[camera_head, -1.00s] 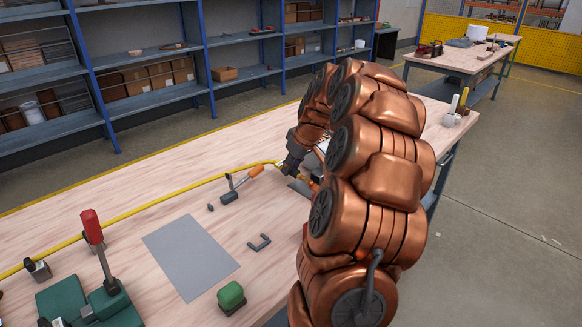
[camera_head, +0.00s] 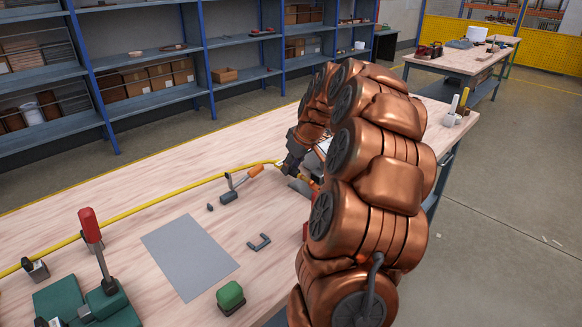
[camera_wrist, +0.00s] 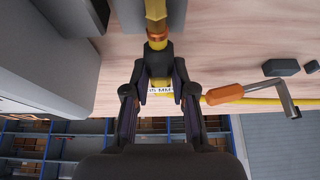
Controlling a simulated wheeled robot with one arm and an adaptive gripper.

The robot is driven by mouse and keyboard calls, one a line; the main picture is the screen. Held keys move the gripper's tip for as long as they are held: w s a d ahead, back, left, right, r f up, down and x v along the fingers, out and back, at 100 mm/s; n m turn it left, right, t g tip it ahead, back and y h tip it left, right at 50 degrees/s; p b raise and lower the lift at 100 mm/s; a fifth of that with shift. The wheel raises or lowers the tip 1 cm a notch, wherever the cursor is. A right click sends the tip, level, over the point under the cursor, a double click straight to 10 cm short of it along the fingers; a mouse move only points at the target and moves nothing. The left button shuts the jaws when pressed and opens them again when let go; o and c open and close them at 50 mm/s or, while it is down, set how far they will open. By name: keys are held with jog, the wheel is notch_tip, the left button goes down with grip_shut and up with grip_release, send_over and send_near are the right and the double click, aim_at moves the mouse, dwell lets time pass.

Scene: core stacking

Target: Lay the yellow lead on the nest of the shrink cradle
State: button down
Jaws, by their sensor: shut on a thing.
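The yellow lead (camera_head: 130,212) runs along the back of the bench from the left edge to my gripper (camera_head: 290,170). In the wrist view my gripper (camera_wrist: 160,84) is shut on the lead, close to a dark sleeve and a small white label.
A grey block (camera_wrist: 45,60) is close on the left in the wrist view. A grey mat (camera_head: 190,255), a green block (camera_head: 230,296) and a red-handled lever press (camera_head: 95,240) are nearer.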

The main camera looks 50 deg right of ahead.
jog(key=shift+f+b, duration=0.6)
jog(key=shift+f, duration=0.5)
dwell(0.3)
jog(key=c, duration=0.9)
grip_release()
jog(key=shift+r, duration=0.1)
jog(key=v, duration=1.2)
jog(key=shift+a, duration=0.1)
